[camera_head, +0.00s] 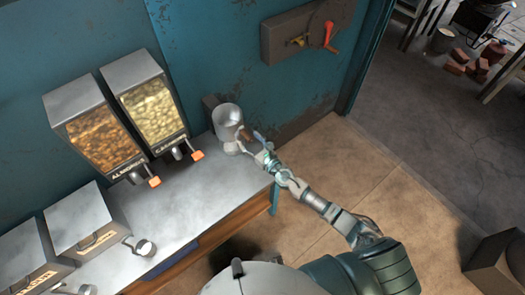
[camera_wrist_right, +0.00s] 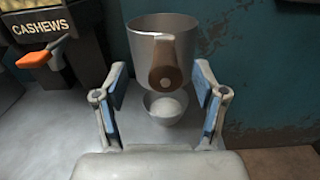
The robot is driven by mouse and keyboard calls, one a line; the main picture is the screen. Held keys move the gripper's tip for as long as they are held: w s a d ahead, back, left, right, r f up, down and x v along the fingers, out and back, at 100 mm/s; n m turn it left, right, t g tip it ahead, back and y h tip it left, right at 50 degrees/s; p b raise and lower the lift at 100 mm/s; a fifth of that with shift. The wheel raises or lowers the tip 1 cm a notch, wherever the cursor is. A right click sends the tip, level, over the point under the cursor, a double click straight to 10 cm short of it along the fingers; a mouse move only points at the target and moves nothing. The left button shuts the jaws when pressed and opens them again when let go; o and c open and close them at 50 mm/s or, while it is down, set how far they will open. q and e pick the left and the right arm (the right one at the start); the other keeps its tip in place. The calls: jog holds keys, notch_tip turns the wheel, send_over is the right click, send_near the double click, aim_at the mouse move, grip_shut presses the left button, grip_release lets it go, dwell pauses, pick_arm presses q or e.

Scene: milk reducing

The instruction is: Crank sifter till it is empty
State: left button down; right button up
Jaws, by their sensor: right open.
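The sifter is a metal cylinder (camera_head: 228,116) mounted near the wall at the right end of the counter. In the right wrist view the sifter (camera_wrist_right: 162,30) stands upright ahead, with a brown crank handle (camera_wrist_right: 165,65) on its front. A small bowl (camera_wrist_right: 166,107) with pale contents sits below it. My right gripper (camera_head: 262,142) is beside the sifter. In the wrist view its two blue-padded fingers (camera_wrist_right: 162,95) are spread open on either side of the handle, with gaps; contact is not seen. The sifter's inside cannot be made out. My left gripper is not in view.
The metal counter (camera_head: 195,195) holds almond (camera_head: 95,130) and cashew (camera_head: 150,105) dispensers with orange levers, plus grey bins (camera_head: 85,220) at the left. A wall box (camera_head: 305,32) with a red handle is above right. The floor (camera_head: 330,165) right of the counter is clear.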

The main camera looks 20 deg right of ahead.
jog(key=v, duration=0.9)
jog(key=shift+s+b, duration=0.3)
jog(key=shift+s, duration=0.05)
jog(key=shift+d+r, duration=0.1)
jog(key=shift+r, duration=0.05)
